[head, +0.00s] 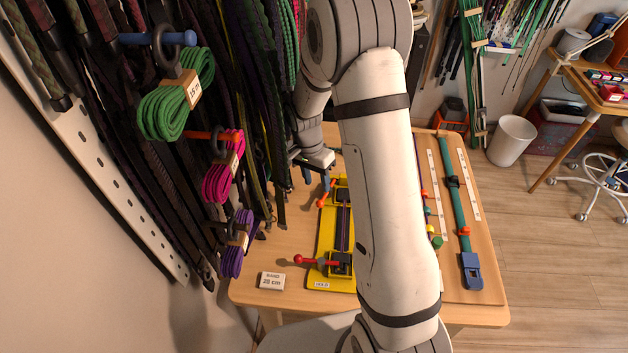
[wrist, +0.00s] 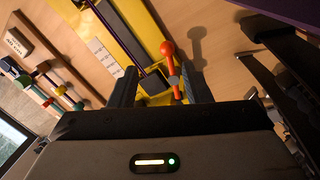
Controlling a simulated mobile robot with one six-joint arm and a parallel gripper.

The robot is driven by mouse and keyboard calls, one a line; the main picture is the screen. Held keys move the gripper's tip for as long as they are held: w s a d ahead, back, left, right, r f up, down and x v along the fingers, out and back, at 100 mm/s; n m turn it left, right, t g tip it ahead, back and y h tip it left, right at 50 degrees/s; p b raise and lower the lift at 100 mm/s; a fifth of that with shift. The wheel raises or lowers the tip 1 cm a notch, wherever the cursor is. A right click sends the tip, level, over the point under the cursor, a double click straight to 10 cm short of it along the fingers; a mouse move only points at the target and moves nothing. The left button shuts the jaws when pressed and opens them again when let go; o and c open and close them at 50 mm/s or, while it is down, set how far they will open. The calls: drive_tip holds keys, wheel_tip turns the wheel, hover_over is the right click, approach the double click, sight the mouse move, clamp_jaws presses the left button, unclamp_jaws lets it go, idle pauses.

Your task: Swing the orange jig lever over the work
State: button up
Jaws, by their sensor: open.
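The yellow jig (head: 327,235) lies on the wooden table with a dark purple cord (head: 342,228) along its middle. The orange lever (head: 325,194) sticks out to the left at its far end. In the wrist view this lever (wrist: 170,58) has a round knob and appears between the two fingers of my gripper (wrist: 162,88). My gripper is open, and I see no clear contact with the lever. In the head view my gripper (head: 315,176) is just above the far end of the jig, partly hidden by my arm.
A red-knobbed lever (head: 315,261) is at the jig's near end, beside a white label block (head: 271,281). Hanging cords (head: 222,180) crowd the left. A board with a teal strap (head: 456,205) lies to the right. My arm hides part of the table.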

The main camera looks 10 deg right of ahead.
sight(319, 201)
drive_tip(key=shift+m, duration=0.3)
drive_tip(key=f, duration=0.3)
drive_tip(key=f+p, duration=0.1)
drive_tip(key=f, duration=0.2)
drive_tip(key=d+f, duration=0.1)
drive_tip(key=f, duration=0.2)
drive_tip(key=shift+f+p, duration=0.15)
drive_tip(key=shift+p, duration=0.2)
clamp_jaws()
